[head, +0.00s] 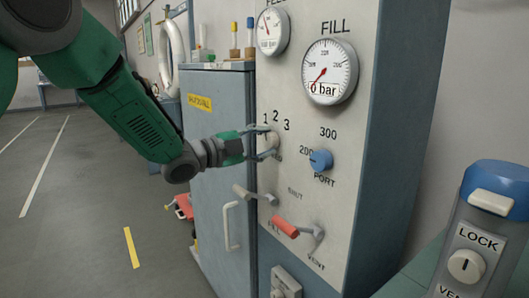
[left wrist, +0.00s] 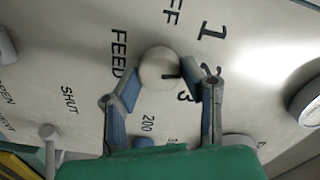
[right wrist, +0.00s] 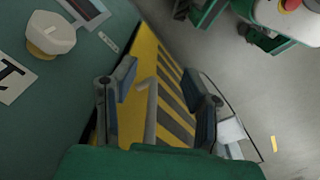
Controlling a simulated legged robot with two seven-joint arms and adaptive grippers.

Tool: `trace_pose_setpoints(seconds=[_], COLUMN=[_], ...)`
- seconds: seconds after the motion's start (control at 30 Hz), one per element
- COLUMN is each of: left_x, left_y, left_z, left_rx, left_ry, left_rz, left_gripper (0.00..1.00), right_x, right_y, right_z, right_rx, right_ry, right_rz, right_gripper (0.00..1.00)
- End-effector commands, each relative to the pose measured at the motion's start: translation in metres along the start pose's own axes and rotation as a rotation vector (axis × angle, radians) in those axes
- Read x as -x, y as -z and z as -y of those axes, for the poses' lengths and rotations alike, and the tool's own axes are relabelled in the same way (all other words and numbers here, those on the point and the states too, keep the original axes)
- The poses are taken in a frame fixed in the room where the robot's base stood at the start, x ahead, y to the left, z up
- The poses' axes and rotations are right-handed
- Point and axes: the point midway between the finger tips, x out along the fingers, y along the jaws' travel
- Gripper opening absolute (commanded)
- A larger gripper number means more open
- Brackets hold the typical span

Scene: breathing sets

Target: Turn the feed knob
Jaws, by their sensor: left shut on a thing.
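The feed knob (head: 268,143) is a pale round knob on the grey upright panel, beside the numbers 1, 2 and 3. My left gripper (head: 262,143) is shut on it, partly covering it in the head view. My right gripper (right wrist: 160,90) is open and empty in the right wrist view, over a yellow and black striped edge.
A blue port knob (head: 320,159), a red lever (head: 285,227) and a grey lever (head: 253,194) are below the feed knob. The fill gauge (head: 330,71) is above. A blue-grey cabinet (head: 222,150) stands left of the panel. A lock unit (head: 470,255) is at right.

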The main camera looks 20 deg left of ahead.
Motion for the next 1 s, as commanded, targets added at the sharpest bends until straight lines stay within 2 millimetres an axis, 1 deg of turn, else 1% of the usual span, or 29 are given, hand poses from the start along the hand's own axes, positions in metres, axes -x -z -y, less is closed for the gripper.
trace_pose_setpoints(seconds=[0.03,0.3,0.53,0.93,0.97,1.0], left_x=[0.000,0.000,0.000,0.000,0.000,0.000], left_y=[-0.001,-0.001,-0.001,0.000,0.000,0.000], left_z=[-0.004,-0.004,-0.004,-0.005,-0.005,-0.005], left_rx=[-0.033,-0.159,-0.200,-0.204,-0.204,-0.203], left_ry=[-0.004,-0.006,-0.007,-0.010,-0.010,-0.010], left_rz=[0.000,0.000,0.000,0.000,0.000,0.000], left_gripper=[0.07,0.07,0.07,0.07,0.39,0.53], right_x=[-0.007,-0.018,-0.022,-0.022,-0.022,-0.022], right_y=[0.000,-0.001,-0.001,-0.001,-0.001,-0.001], right_z=[0.000,0.000,0.000,0.000,0.000,0.000], right_rx=[0.000,0.000,0.000,0.000,0.000,0.000], right_ry=[0.000,0.000,0.000,0.000,0.000,0.000], right_rz=[0.000,0.000,0.000,0.000,0.000,0.000], right_gripper=[0.40,0.40,0.40,0.40,0.40,0.40])
